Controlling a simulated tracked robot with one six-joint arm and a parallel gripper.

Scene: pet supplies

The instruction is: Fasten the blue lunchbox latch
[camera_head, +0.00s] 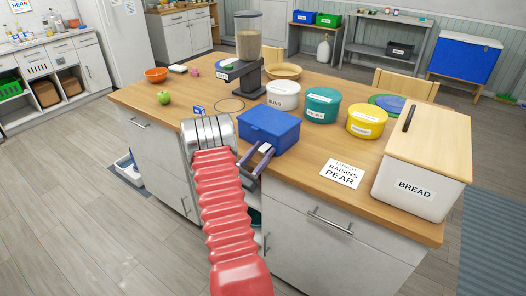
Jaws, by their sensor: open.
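The blue lunchbox (268,127) stands near the front edge of the wooden counter, with its lid down. Its latch is too small or hidden to make out. My gripper (263,150) is at the lunchbox's front, with its two fingers apart and pointing at the front face.
White (283,98), teal (321,111) and yellow (366,124) tubs stand behind, near a food dispenser (248,75). A green apple (164,97) sits at left.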

